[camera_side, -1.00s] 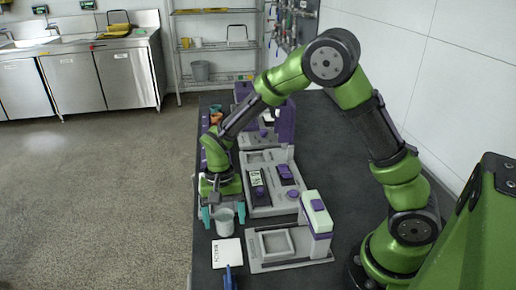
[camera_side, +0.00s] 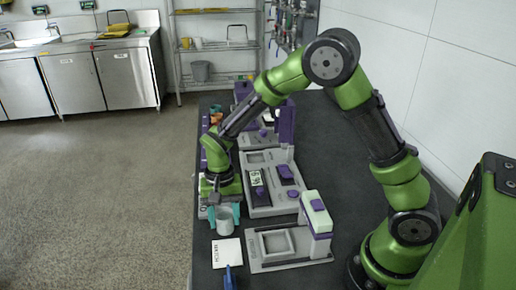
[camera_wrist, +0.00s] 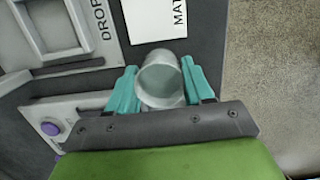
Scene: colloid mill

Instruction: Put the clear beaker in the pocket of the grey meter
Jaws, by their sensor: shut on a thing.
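The clear beaker (camera_side: 224,222), greyish and open at the top, stands upright near the left edge of the dark table. It also shows in the wrist view (camera_wrist: 163,82). My gripper (camera_side: 225,214) has its teal fingers shut on opposite sides of it. I cannot tell whether its base touches the table. A grey device (camera_side: 258,263) with a square recess and a pale green and purple head stands to the right. Another grey device (camera_side: 258,211) with a display and purple parts lies behind it. I cannot tell which of them is the meter.
A white card (camera_side: 227,254) with black lettering lies in front of the beaker. A blue object (camera_side: 230,279) lies at the card's front edge. More purple and grey equipment stands farther back. The table's right side is bare, and the floor lies beyond its left edge.

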